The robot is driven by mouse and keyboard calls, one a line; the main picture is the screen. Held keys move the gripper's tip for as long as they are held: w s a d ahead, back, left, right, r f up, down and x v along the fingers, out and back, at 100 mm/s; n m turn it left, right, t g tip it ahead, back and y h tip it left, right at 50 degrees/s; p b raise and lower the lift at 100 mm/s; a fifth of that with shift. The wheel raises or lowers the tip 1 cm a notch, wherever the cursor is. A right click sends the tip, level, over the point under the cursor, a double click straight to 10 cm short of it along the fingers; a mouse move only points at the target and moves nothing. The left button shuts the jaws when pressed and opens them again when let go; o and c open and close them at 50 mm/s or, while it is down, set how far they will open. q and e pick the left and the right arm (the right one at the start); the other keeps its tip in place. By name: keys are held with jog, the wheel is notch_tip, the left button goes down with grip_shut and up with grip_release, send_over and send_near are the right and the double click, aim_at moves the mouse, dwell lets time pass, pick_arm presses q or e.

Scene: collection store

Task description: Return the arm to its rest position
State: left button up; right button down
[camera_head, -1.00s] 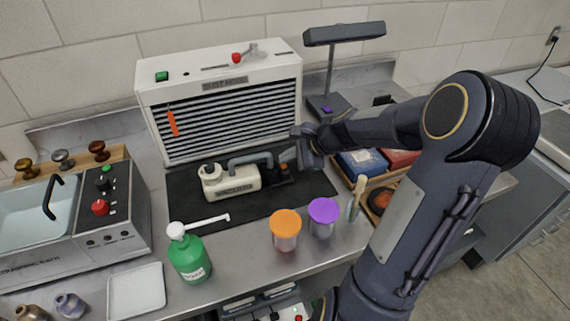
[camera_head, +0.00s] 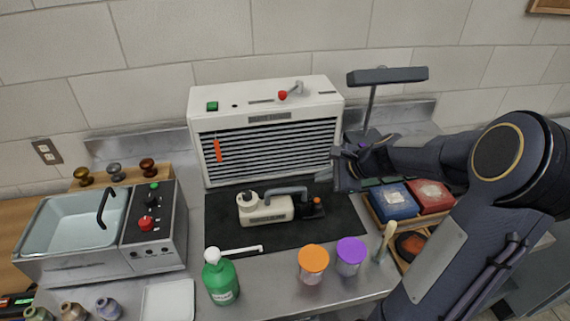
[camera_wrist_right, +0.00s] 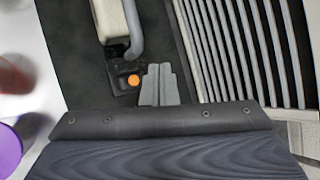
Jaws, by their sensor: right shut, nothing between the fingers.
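My right arm (camera_head: 470,200) comes in from the right in the head view, bent at the elbow. Its right gripper (camera_head: 326,174) is above the right end of the black mat (camera_head: 225,232), in front of the dust hood (camera_head: 265,110). In the wrist view the fingers of the right gripper (camera_wrist_right: 159,84) are together with nothing between them. A cream vacuum (camera_head: 266,209) with a grey handle lies on the mat, left of the gripper and apart from it. My left gripper is not in view.
An ultrasonic bath (camera_head: 150,235) stands left. A green bottle (camera_head: 221,282), orange-lidded jar (camera_head: 313,262) and purple-lidded jar (camera_head: 350,254) stand in front. A lamp (camera_head: 388,76) stands behind the arm. Wooden trays with blue (camera_head: 395,203) and red (camera_head: 432,196) contents lie under it.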

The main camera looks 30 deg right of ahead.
jog(key=s+a+r+n+g, duration=0.1)
jog(key=s+a+r+n, duration=0.2)
jog(key=s+a+n, duration=0.3)
jog(key=s+a+r+n+g, duration=0.1)
jog(key=s+a+r+n, duration=0.3)
jog(key=a, duration=0.4)
jog(key=s+a+f+n, duration=0.1)
jog(key=s+a+n, duration=0.1)
jog(key=s+n, duration=0.3)
jog(key=s+a+f+n, duration=0.2)
jog(key=s+n, duration=0.3)
jog(key=s, duration=0.1)
jog(key=shift+s+a+f+n+g, duration=0.25)
jog(key=shift+s+n+g, duration=0.05)
jog(key=shift+s+g, duration=0.1)
jog(key=shift+w, duration=0.1)
dwell(0.5)
jog(key=w+d+m+t+h+b, duration=0.1)
jog(key=w+d+m+t+b, duration=0.2)
jog(key=w+d, duration=1.5)
jog(key=w, duration=0.3)
jog(key=shift+w+m+b, duration=0.25)
jog(key=shift+m+b, duration=0.05)
jog(key=shift+m, duration=0.1)
